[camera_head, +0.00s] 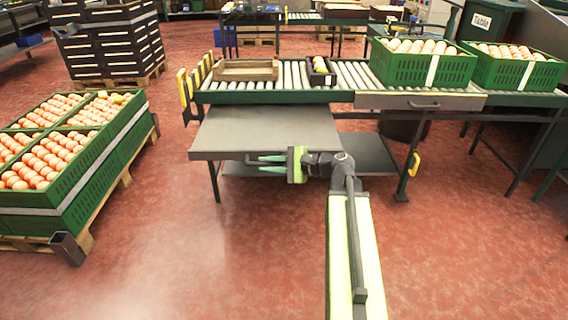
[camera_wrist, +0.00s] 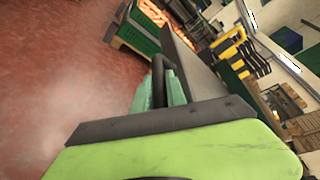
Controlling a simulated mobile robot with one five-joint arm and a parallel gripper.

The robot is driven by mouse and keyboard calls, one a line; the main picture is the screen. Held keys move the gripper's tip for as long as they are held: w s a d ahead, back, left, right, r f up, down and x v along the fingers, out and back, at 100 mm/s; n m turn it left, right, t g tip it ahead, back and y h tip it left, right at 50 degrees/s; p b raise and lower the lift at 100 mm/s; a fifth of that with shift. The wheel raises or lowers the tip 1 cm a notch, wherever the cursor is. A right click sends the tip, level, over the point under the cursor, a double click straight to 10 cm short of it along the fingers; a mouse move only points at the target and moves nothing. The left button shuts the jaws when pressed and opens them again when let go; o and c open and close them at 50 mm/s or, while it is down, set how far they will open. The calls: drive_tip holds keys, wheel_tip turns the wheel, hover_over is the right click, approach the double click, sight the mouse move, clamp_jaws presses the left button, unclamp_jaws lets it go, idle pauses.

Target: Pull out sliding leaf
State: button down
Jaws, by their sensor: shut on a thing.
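The sliding leaf (camera_head: 265,125), a flat grey panel, extends out from under the left part of the roller conveyor toward me. My gripper (camera_head: 262,163) is at the middle of the leaf's front edge, its green fingers pointing left. In the wrist view, the fingers (camera_wrist: 160,88) are shut on a dark bar handle (camera_wrist: 169,66) at the leaf's edge. The leaf (camera_wrist: 192,72) also shows there, running away from the camera. My gripper body hides part of the grip.
Stacked green crates (camera_head: 75,190) stand on a pallet at left. A drawer-like front with a handle (camera_head: 424,105) sits at right. Red floor in front is clear.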

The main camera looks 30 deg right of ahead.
drive_tip(key=shift+a+r, duration=0.1)
drive_tip(key=shift+a, duration=0.75)
drive_tip(key=c, duration=1.4)
unclamp_jaws()
drive_tip(key=shift+d, duration=0.15)
drive_tip(key=shift+o, duration=0.2)
drive_tip(key=shift+s+d, duration=0.1)
drive_tip(key=shift+s+d, duration=0.15)
drive_tip(key=shift+d, duration=0.1)
drive_tip(key=p+v, duration=0.3)
drive_tip(key=v, duration=1.3)
drive_tip(key=shift+s+d+p, duration=0.25)
drive_tip(key=shift+d+p, duration=0.1)
